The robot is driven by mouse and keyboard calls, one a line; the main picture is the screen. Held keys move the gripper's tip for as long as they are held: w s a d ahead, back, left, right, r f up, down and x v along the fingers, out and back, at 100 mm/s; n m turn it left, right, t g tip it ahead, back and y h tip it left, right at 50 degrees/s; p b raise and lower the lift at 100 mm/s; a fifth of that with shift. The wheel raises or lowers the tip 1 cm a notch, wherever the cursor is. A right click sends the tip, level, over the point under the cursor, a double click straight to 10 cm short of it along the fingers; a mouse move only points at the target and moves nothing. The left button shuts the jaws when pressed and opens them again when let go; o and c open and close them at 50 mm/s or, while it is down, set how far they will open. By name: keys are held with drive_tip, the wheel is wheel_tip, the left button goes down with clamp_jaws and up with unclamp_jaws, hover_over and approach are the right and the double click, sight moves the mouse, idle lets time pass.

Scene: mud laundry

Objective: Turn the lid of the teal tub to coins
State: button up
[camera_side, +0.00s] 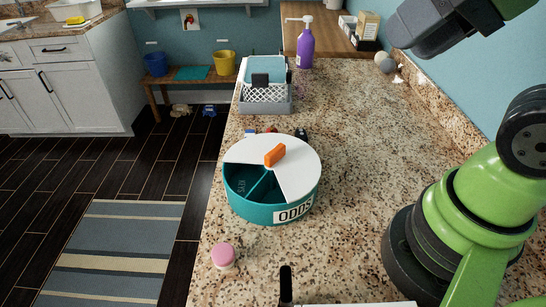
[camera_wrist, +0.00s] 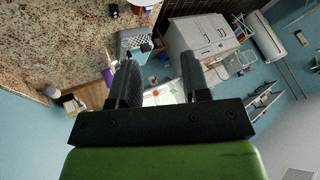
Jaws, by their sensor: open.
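The round teal tub (camera_side: 250,207) stands on the granite counter, with a plate reading "ODDS" on its front wall. Its white lid (camera_side: 298,165) has an orange grip (camera_side: 275,155) standing up near the middle. The lid's cut-out faces the front left and shows parts of the compartments and a divider. Lettering inside looks like "KEYS"; I cannot see a coins label. My gripper (camera_wrist: 160,73) is open and empty in the wrist view. In the side view its dark end (camera_side: 425,28) is high at the upper right, well away from the tub.
Behind the tub are small objects (camera_side: 300,133) and a grey caddy (camera_side: 265,102) with a white lattice. A purple bottle (camera_side: 305,48) stands farther back. A pink-topped round thing (camera_side: 223,255) sits at the front left, near the counter edge. The counter right of the tub is clear.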

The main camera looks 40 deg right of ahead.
drive_tip(key=shift+w, duration=0.1)
drive_tip(key=m+g+h, duration=0.2)
drive_tip(key=m+g, duration=0.5)
drive_tip(key=m, duration=0.5)
hover_over(274, 151)
wheel_tip(274, 151, down, 13)
drive_tip(key=shift+f+m, duration=0.4)
drive_tip(key=shift+f, duration=0.5)
wheel_tip(274, 151, down, 9)
drive_tip(key=shift+r, duration=0.1)
drive_tip(key=shift+c, duration=0.4)
clamp_jaws()
